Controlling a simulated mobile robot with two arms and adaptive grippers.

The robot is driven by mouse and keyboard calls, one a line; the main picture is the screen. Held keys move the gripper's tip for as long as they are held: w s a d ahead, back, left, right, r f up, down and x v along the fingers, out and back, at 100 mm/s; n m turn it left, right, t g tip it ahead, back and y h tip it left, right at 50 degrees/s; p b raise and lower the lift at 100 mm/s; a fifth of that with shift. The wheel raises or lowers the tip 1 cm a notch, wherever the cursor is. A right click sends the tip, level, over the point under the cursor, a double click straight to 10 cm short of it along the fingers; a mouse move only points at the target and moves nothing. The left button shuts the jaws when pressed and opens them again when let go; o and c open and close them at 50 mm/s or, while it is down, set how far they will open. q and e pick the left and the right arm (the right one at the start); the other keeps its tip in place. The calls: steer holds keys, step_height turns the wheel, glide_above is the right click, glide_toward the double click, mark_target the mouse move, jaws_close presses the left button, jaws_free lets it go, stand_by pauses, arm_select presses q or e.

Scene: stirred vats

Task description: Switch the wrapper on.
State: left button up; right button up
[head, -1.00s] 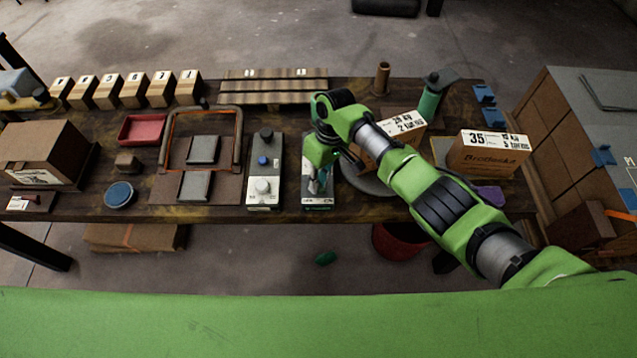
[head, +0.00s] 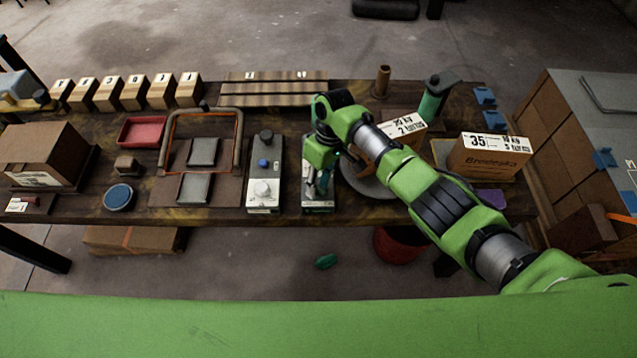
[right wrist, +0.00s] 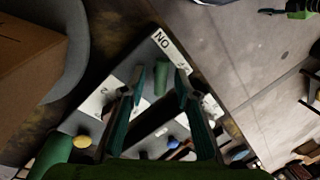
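A narrow control panel (head: 318,207) with a pale front label lies on the bench, left of a grey turntable (head: 362,182) that bears a carton (head: 405,125). In the right wrist view, the panel's label (right wrist: 164,42) reads "NO" as pictured. A short green handle (right wrist: 161,77) stands on the panel. My right gripper (head: 320,188) is low over the panel, pointing down. In the wrist view my right gripper (right wrist: 160,85) has its fingers apart, one on each side of the handle; I cannot tell whether they touch it. My left gripper is not in view.
Further left is a frame (head: 238,150) around two grey pads. A red bin (head: 400,245) is below the bench.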

step_height(320, 180, up, 12)
steer(key=w+d, duration=0.1)
steer(key=shift+w+d, duration=0.3)
steer(key=shift+w, duration=0.05)
steer(key=shift+f, duration=0.2)
stand_by(0.3)
